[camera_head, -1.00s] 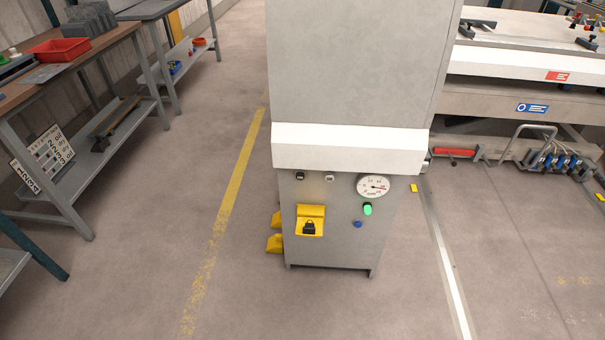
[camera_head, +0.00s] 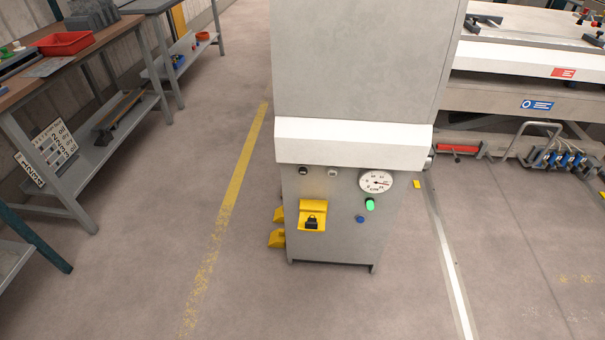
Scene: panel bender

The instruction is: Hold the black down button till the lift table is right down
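A tall grey cabinet (camera_head: 335,245) with a white band stands in the middle of the view. Below the band on its front are a small dark round control (camera_head: 303,171) and a lighter grey one (camera_head: 332,172). I cannot tell whether the dark one is the black down button. A round white gauge (camera_head: 376,181), a lit green button or lamp (camera_head: 370,204) and a blue button (camera_head: 360,219) sit to their right. A yellow housing with a black padlock shape (camera_head: 312,221) is below. I cannot make out a lift table for certain. Neither gripper is in view.
Two workbenches line the left, one with a red tray (camera_head: 64,43) and a number board. Yellow foot pieces (camera_head: 277,238) stick out at the cabinet's left side. A large white-and-grey machine (camera_head: 530,90) is at right. The floor in front is clear.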

